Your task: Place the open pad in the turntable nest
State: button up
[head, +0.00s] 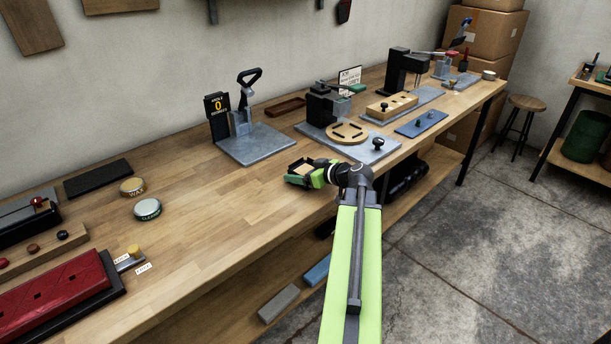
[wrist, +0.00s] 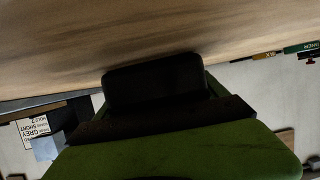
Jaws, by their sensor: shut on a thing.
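My gripper (head: 307,173) has green fingers and is shut on a small dark pad (head: 302,165) with a tan patch showing on it. The pad is at the front part of the bench, and I cannot tell how high it is above the top. In the wrist view the dark pad (wrist: 155,82) sits between the green fingers, its far side hidden. The turntable (head: 347,132) is a round wooden disc with dark slots on a grey base plate, beyond and to the right of my gripper. A black post machine stands behind it.
A grey-based lever press (head: 245,145) with a counter sign stands left of the turntable. A wooden block with knobs (head: 392,106) and a blue plate (head: 421,123) lie to its right. Two round tins (head: 147,209) are at left. The bench between the tins and my gripper is clear.

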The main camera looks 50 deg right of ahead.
aim_at(302, 168)
jog(key=shift+r+p, duration=0.6)
notch_tip(302, 168, up, 4)
jog(key=p, duration=0.4)
jog(key=s+d+r+p, duration=0.7)
jog(key=s+r+p, duration=0.1)
jog(key=s, duration=0.1)
jog(key=shift+s+d, duration=0.1)
notch_tip(302, 168, down, 2)
jog(key=shift+f+b, duration=0.1)
jog(key=shift+b, duration=1)
